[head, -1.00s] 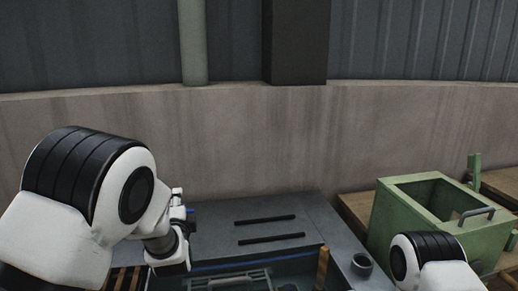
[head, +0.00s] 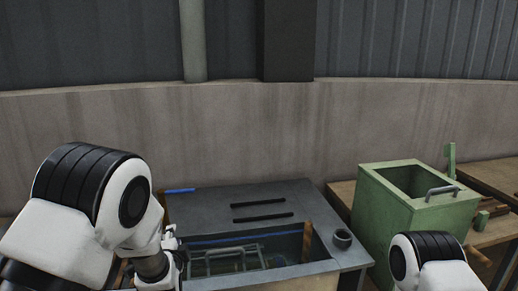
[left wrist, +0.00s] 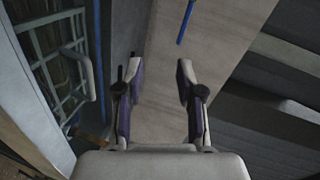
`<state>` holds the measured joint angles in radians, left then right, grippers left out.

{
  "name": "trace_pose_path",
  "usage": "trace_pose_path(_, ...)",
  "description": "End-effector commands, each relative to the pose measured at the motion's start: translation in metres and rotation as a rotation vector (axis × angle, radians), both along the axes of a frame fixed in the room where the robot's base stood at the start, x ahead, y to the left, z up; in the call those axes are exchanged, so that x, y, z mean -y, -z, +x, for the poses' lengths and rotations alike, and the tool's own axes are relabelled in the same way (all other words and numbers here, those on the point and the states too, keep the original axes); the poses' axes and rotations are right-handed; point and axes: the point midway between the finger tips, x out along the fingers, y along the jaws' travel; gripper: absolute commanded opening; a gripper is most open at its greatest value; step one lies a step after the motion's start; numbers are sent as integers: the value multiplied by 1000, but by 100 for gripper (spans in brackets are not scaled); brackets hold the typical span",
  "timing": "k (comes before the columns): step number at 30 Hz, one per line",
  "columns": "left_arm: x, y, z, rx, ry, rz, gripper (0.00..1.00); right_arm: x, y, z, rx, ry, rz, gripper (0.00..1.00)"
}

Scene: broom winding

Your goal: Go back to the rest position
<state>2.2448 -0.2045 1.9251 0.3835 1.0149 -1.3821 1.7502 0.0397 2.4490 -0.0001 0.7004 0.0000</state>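My left gripper (left wrist: 159,78) is open and empty, its two dark fingers apart in the left wrist view. In the head view my left arm comes in from the left, and its wrist hangs beside the left end of a grey metal tank (head: 265,194), partly hiding the gripper. My right arm shows only as a white and black joint at the lower right. The right gripper is out of view.
The tank's open front holds a wire basket (head: 225,259). A blue rod (head: 180,190) is at its back left corner, and a dark cup (head: 342,237) sits on its right rim. A green bin (head: 385,205) stands right, near a concrete wall (head: 260,135).

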Motion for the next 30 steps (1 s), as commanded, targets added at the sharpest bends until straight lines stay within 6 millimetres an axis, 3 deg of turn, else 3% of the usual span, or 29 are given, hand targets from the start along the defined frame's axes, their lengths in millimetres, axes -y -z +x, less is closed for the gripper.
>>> trace_pose_path(5,-10,69,-34,-134,-38,-155,38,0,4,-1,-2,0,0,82)
trace_pose_path(8,-16,115,-64,-234,-83,-272,38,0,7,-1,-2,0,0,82)
trace_pose_path(10,-20,154,-94,-323,-134,-372,38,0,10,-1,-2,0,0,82)
trace_pose_path(14,-28,232,-177,-528,-297,-596,38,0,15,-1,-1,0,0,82)
trace_pose_path(18,-30,295,-287,-750,-559,-820,38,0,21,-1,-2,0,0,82)
trace_pose_path(21,-28,319,-362,-877,-771,-938,38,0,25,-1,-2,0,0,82)
trace_pose_path(24,-25,327,-413,-953,-936,-1004,38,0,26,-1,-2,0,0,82)
trace_pose_path(27,-24,328,-436,-983,-1017,-1032,38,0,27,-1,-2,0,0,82)
trace_pose_path(30,-23,327,-439,-986,-1031,-1038,38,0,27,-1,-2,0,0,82)
